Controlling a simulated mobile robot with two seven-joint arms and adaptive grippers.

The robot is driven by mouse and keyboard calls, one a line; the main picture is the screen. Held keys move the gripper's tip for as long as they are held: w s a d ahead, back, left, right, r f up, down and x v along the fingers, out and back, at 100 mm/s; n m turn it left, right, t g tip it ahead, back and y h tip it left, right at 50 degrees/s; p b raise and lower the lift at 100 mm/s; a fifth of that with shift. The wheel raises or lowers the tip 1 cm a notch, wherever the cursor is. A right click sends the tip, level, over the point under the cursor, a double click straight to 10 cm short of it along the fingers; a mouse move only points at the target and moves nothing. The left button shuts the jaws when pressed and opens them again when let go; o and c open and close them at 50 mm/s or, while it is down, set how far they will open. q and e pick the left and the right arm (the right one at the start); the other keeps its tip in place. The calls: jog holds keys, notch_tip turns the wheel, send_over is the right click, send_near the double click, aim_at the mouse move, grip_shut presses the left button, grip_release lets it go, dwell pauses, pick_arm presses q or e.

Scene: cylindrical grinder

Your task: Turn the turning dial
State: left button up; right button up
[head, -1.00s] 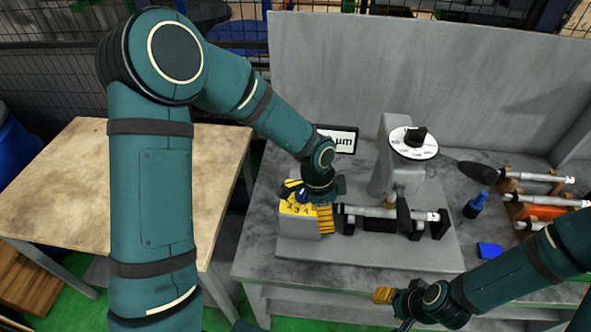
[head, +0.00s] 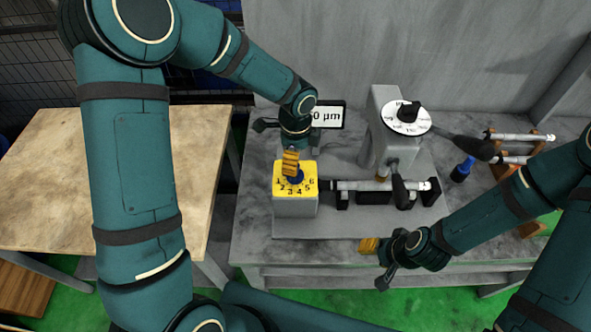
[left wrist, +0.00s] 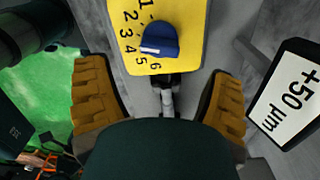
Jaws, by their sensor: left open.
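The turning dial is a blue knob (head: 295,177) on a yellow face (head: 282,189) with black numbers 1 to 6, on top of a grey block. In the left wrist view the knob (left wrist: 160,39) has a white mark on its side near the 4 and 5; its exact setting is hard to tell. My left gripper (head: 290,163) is open just behind and above the dial. In the left wrist view its orange fingers (left wrist: 160,98) are spread apart with nothing held, and the knob lies beyond them. My right gripper (head: 370,245) hangs near the bench's front edge; its finger opening is unclear.
A display (head: 328,115) stands close behind the left gripper; in the left wrist view it reads +50 µm (left wrist: 288,95). The grinder with its white round scale (head: 407,119) and a clamped shaft (head: 375,185) stand right of the dial. A wooden table (head: 120,180) is at left.

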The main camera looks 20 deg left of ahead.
aim_at(300, 177)
pick_arm(q)
notch_tip(300, 177, down, 6)
jog(key=shift+f, duration=0.1)
dwell(0.4)
jog(key=c, duration=1.2)
